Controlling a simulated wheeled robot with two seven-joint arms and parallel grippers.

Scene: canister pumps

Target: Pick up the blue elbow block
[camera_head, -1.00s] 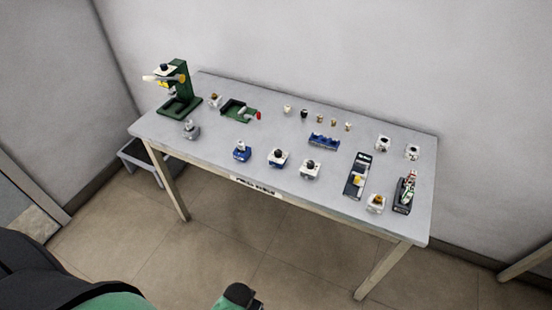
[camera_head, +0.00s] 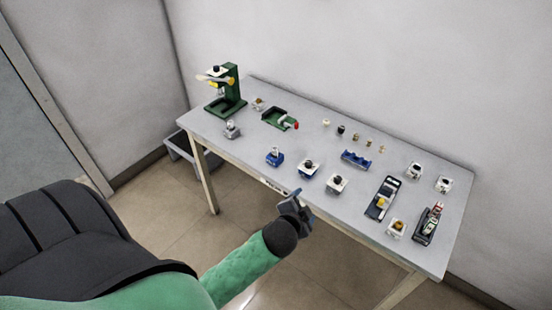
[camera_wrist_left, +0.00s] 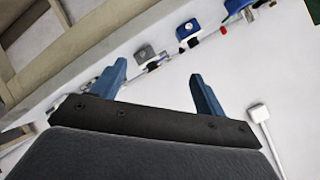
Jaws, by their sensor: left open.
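A small blue block (camera_head: 274,158) with a pale top stands near the table's front edge in the head view. It looks like the elbow block, though its shape is too small to be sure. My left gripper (camera_head: 297,201) is in front of the table, below and a little right of that block, apart from it. In the left wrist view its two blue fingers (camera_wrist_left: 158,85) are spread with nothing between them. Beyond them that view shows a blue block with a dark knob (camera_wrist_left: 188,31) and another blue block (camera_wrist_left: 237,6); I cannot tell which is the elbow. My right gripper is out of view.
The grey table (camera_head: 240,152) holds two blocks with black knobs (camera_head: 308,168) (camera_head: 336,183), a blue rack (camera_head: 356,160), a green press (camera_head: 226,92) and a green tray (camera_head: 280,117). A grey bin (camera_head: 178,147) stands on the floor at left.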

